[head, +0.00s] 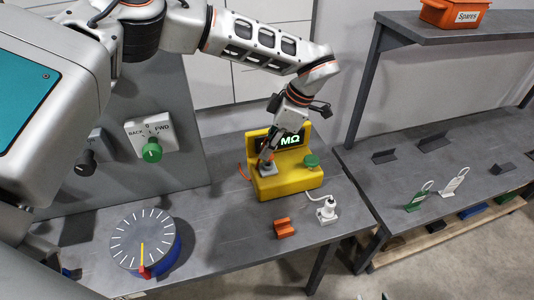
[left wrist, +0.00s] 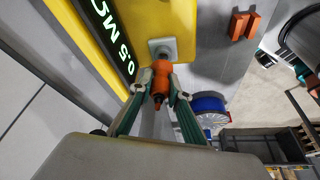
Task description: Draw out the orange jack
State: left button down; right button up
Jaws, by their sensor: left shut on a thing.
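The orange jack (left wrist: 161,78) is between the fingertips of my left gripper (left wrist: 160,84), which is shut on it. Its wide end meets or nearly meets the grey square socket (left wrist: 163,46) on the yellow meter (left wrist: 170,17). How deep it sits in the socket I cannot tell. In the head view my left gripper (head: 267,157) points down at the left part of the yellow meter (head: 290,184), just over the grey socket (head: 268,170), and hides most of the jack. The meter's lit display (head: 290,140) shows green characters. My right gripper is not in view.
A green knob (head: 311,161) stands on the meter's right. An orange block (head: 284,228) and a white plug (head: 327,210) with its cable lie in front. A blue dial (head: 145,243) stands at the left. The bench between dial and meter is clear.

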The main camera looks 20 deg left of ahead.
aim_at(265, 142)
pick_arm(q)
jog(key=shift+r+p, duration=1.55)
jog(key=shift+r, duration=0.25)
jog(key=shift+r+p, duration=0.45)
jog(key=shift+r, duration=0.65)
